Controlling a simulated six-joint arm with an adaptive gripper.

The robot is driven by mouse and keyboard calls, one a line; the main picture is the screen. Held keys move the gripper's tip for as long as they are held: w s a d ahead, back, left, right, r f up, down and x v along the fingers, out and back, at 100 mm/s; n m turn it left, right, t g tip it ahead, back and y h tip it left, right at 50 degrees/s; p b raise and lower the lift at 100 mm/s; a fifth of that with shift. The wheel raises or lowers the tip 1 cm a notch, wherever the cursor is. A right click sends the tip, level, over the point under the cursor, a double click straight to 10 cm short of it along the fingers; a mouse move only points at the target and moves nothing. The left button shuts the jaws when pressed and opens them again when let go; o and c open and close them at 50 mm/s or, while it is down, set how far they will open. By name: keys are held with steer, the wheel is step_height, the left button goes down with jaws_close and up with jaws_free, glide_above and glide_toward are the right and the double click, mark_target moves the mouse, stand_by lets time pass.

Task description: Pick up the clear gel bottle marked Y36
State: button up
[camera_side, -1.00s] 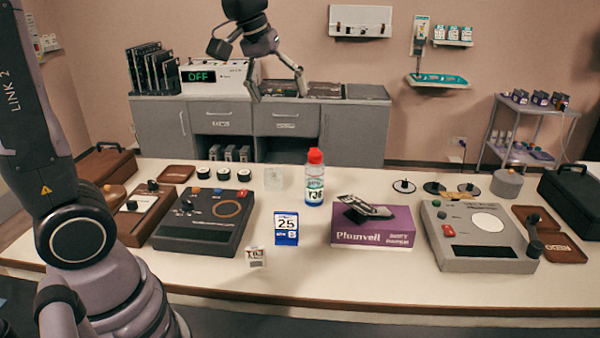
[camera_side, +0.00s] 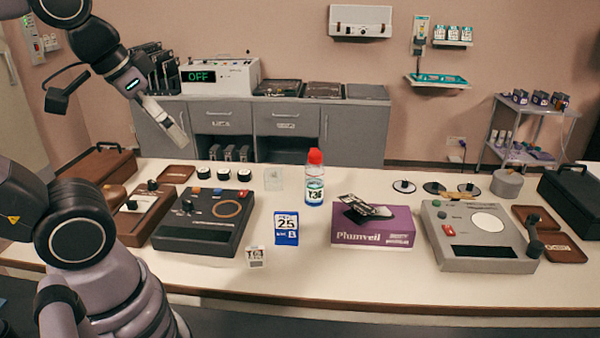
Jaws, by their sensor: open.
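A clear bottle (camera_side: 315,190) with a red cap and a blue lower part stands upright on the table, right of centre. The small mark on its label ends in what looks like 36; its first letter is hard to read. My gripper (camera_side: 178,136) is open and empty in the upper left. In the picture it is well left of the bottle and higher, apart from it.
A purple box (camera_side: 373,234) with a dark metal object on top stands right of the bottle. Dark (camera_side: 204,228) and grey (camera_side: 478,240) consoles stand farther out.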

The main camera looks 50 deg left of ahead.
steer(key=shift+c, duration=0.3)
stand_by(0.4)
step_height(320, 180, up, 5)
steer(key=w+a+r+n+t, duration=0.1)
steer(key=w+r+t, duration=0.15)
steer(key=w, duration=0.75)
steer(key=w+r+t, duration=0.1)
steer(key=w+t, duration=0.2)
steer(key=w, duration=0.7)
steer(key=n+t+y, duration=0.4)
steer(key=t+y, duration=0.1)
steer(key=y, duration=0.3)
glide_above(312, 162)
steer(key=v, duration=0.3)
step_height(312, 162, down, 4)
steer(key=shift+n, duration=0.3)
step_height(312, 162, down, 30)
steer(key=shift+w+d+f, duration=0.1)
steer(key=shift+w, duration=0.05)
steer(key=shift+w+f, duration=0.15)
steer(key=shift+f, duration=0.1)
steer(key=shift+x, duration=2.4)
steer(key=c, duration=1.3)
